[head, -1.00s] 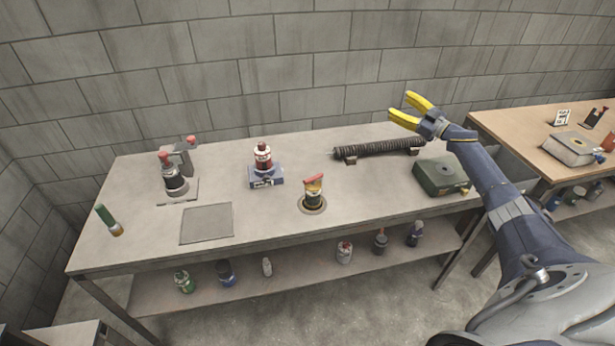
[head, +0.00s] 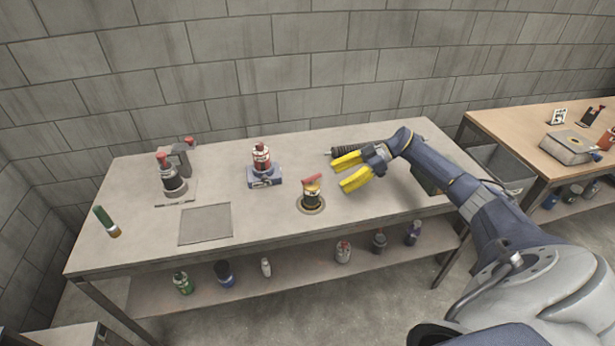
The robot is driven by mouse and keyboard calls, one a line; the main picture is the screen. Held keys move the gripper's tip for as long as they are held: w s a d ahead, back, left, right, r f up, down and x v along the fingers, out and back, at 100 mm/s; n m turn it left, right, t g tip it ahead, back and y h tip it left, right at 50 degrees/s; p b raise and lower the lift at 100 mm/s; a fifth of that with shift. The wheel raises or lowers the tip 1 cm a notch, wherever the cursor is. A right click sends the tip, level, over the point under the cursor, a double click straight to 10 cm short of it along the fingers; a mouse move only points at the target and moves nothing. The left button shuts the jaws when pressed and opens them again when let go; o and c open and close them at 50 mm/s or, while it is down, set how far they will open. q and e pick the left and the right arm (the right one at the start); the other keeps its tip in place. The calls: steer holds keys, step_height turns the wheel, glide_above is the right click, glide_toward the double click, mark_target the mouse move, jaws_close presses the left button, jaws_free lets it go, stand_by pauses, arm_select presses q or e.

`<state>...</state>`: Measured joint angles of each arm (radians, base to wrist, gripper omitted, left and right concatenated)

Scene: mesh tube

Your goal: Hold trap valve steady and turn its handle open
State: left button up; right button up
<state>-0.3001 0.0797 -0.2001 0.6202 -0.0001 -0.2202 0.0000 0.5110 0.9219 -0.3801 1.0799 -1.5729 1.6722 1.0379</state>
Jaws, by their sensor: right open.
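A small dark valve-like body with a yellow band and a red handle (head: 312,189) stands upright in a round ring on the workbench; I take it to be the trap valve. The red handle lies across its top, slightly tilted. My right gripper (head: 341,174) is open and empty, its yellow fingers pointing left, just right of the valve and apart from it. My left gripper is not in view.
My arm partly hides the ribbed tube (head: 345,150) and green box.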

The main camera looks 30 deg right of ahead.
mark_target(314, 194)
steer(key=shift+s+a+f, duration=0.25)
steer(key=shift+a+f, duration=0.15)
steer(key=shift+a, duration=0.05)
steer(key=shift+w+a+f, duration=0.1)
steer(key=shift+a+f, duration=0.05)
steer(key=shift+a, duration=0.15)
steer(key=shift+x, duration=4.45)
steer(key=shift+f, duration=0.1)
steer(key=shift+c, duration=0.6)
steer(key=c, duration=0.6)
steer(key=shift+c, duration=0.2)
